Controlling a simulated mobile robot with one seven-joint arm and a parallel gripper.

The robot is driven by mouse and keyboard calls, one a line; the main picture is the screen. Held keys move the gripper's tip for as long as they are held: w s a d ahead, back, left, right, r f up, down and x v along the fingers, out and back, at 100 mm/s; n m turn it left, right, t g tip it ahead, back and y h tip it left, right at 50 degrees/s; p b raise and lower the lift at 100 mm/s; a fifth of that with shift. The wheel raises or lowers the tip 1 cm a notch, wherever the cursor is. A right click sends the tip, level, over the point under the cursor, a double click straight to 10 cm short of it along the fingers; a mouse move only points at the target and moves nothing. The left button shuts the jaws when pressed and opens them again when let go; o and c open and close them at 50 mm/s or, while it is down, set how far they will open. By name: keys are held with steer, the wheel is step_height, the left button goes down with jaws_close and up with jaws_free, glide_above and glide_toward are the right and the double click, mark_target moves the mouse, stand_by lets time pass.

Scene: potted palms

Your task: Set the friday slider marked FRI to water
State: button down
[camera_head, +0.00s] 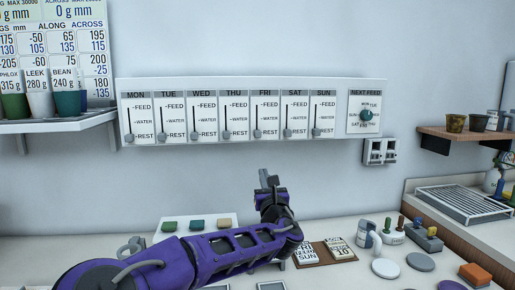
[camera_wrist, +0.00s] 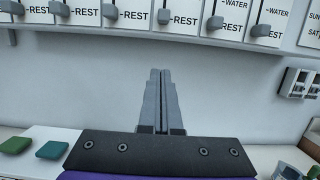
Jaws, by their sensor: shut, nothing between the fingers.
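The white weekly board (camera_head: 245,84) on the wall has a slider strip for each day, marked FEED, WATER and REST. The FRI slider knob (camera_head: 257,134) is grey and sits at the REST end of its slot. In the wrist view the FRI knob (camera_wrist: 164,17) is near the top edge, above my fingers; its day label is out of that frame. My gripper (camera_head: 268,178) is below the board, under the FRI and SAT strips, apart from the knob. Its fingers (camera_wrist: 160,73) are shut together with nothing between them.
The other day knobs, such as the THU knob (camera_head: 226,134) and SAT knob (camera_head: 287,132), also sit at REST close beside FRI. A NEXT FEED dial (camera_head: 366,115) is at the right. The counter below holds several items.

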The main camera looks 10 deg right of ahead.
mark_target(258, 134)
steer(key=w+r, duration=0.1)
steer(key=w, duration=0.2)
steer(key=w+r, duration=0.2)
steer(key=w, duration=0.1)
steer(key=w+r, duration=0.2)
steer(key=w, duration=0.1)
steer(key=shift+r, duration=0.25)
steer(key=shift+w+r, duration=0.1)
steer(key=shift+r, duration=0.3)
